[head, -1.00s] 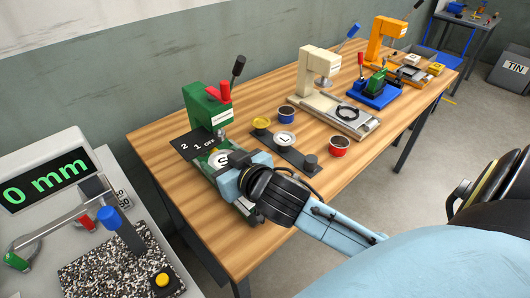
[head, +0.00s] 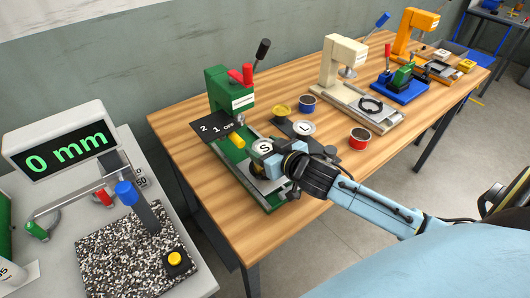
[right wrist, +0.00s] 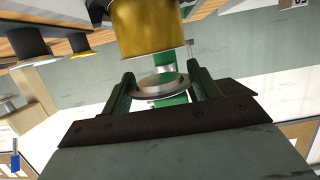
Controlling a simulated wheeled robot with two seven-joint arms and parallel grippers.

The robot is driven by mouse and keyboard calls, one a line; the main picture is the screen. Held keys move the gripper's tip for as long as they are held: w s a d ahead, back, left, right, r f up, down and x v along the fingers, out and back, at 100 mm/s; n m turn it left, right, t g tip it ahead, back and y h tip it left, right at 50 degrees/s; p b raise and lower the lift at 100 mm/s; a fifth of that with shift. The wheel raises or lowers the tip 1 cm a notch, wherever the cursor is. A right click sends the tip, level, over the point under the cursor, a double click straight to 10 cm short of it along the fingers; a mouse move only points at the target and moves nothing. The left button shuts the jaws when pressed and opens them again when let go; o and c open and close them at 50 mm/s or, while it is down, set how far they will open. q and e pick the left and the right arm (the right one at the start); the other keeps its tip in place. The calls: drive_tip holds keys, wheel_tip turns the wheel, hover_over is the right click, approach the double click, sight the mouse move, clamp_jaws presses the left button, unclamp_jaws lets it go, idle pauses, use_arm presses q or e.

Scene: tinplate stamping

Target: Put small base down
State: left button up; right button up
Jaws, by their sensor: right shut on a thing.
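The small base, a silver disc marked S (head: 263,147), is in my right gripper (head: 275,158) near the front of the green press (head: 230,92). A gold part (head: 258,168) shows just under the disc. In the right wrist view the two fingers (right wrist: 160,88) stand either side of a silver-rimmed disc, with a large gold cylinder (right wrist: 148,30) beyond it. The base is over or close to the press's green bed (head: 274,203); whether it touches is unclear. My left gripper is out of view.
A dark strip (head: 285,128) beside the press bears the L base (head: 303,128) and a yellow disc (head: 280,109). A blue tin (head: 307,103) and a red tin (head: 359,139) stand nearby. A cream press (head: 338,62) stands farther right. The gauge (head: 60,150) reads 0 mm.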

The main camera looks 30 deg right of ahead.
drive_tip(key=shift+f, duration=0.65)
drive_tip(key=shift+f, duration=0.15)
drive_tip(key=shift+f, duration=0.35)
drive_tip(key=shift+f, duration=0.1)
drive_tip(key=o, duration=0.9)
